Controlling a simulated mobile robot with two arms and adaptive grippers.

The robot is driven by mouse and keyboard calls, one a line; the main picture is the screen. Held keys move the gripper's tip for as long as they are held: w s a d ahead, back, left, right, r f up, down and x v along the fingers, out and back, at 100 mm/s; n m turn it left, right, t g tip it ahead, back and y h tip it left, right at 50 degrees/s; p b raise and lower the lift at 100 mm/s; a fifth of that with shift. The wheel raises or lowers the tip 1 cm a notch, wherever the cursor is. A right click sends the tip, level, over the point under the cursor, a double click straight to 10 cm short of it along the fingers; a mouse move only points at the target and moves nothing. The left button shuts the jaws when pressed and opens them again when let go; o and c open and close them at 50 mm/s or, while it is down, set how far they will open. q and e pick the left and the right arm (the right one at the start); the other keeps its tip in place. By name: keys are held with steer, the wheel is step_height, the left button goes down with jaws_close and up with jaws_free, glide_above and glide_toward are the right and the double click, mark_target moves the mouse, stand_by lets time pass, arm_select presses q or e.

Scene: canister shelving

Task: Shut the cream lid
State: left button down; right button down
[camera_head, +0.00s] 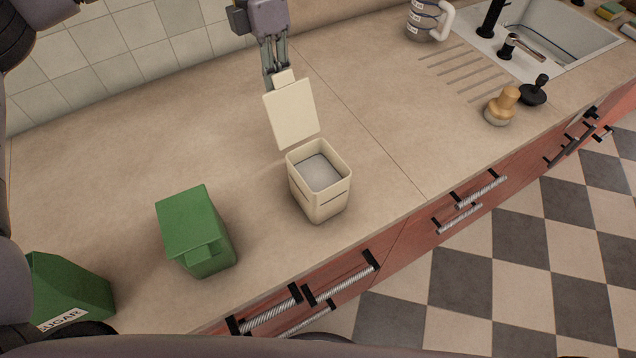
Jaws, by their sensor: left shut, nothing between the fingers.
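The cream canister (322,192) stands upright on the counter, its top open and pale grey contents showing inside. Its cream lid (291,114) is raised, standing up from the canister's back edge with a small tab at its top. My left gripper (279,74) is shut and empty, pointing down at the tab end of the lid. The tab overlaps the fingertips in the picture, and I cannot tell whether they touch. My right gripper is not in view.
A green canister (196,232) with its lid down stands to the left. A green canister labelled SUGAR (68,290) is at the lower left. A brush (501,106), a mug (425,20) and the sink (560,38) are at the right. The counter behind the canisters is clear.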

mark_target(298, 127)
arm_select(q)
steer(key=shift+s+d+r, duration=0.1)
steer(key=shift+s+d, duration=0.05)
steer(key=shift+s, duration=0.05)
stand_by(0.4)
steer(key=shift+s+d+r, duration=0.25)
steer(key=shift+s+d, duration=0.05)
steer(key=shift+s, duration=0.2)
steer(key=shift+s+d+r+b, duration=0.25)
steer(key=shift+s+d+b, duration=0.1)
steer(key=shift+s+d, duration=0.5)
steer(key=shift+s+d+r+b, duration=0.3)
steer(key=shift+s+d, duration=0.3)
steer(key=shift+s, duration=0.4)
steer(key=shift+f, duration=0.15)
